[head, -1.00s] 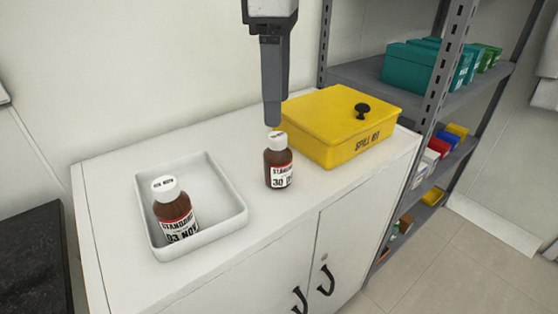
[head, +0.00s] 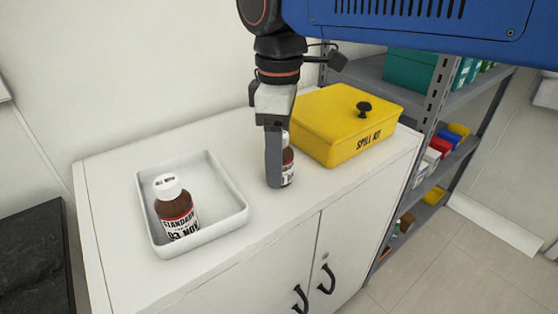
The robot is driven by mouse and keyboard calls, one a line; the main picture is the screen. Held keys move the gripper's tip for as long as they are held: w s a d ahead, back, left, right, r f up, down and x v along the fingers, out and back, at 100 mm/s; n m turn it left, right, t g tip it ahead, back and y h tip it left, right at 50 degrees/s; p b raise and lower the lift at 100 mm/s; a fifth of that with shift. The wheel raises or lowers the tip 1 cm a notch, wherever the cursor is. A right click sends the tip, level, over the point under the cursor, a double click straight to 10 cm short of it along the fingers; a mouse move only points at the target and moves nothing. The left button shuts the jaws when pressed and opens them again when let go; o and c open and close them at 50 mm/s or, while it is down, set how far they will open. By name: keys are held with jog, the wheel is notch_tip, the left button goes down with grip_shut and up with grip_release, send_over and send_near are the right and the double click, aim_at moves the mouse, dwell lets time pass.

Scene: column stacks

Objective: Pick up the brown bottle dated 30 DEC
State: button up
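A brown bottle with a white cap (head: 288,168) stands upright on the white cabinet top, left of the yellow box. Its left part and most of its label are hidden behind my gripper (head: 275,180). My gripper points down at this bottle, with one grey finger showing in front of it. The other finger is hidden, so I cannot tell whether the gripper is open or shut on the bottle. A second brown bottle (head: 175,208), labelled STANDARD 03 NOV, stands in the white tray (head: 236,188) at the left.
A yellow SPILL KIT box (head: 330,115) with a black knob stands close behind and right of the bottle. The white cabinet top (head: 300,205) is bare in front. A grey shelf rack (head: 440,110) with boxes stands at the right. The wall is behind.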

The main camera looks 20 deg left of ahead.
jog(key=shift+f, duration=0.3)
jog(key=shift+c, duration=0.7)
jog(key=c, duration=1.1)
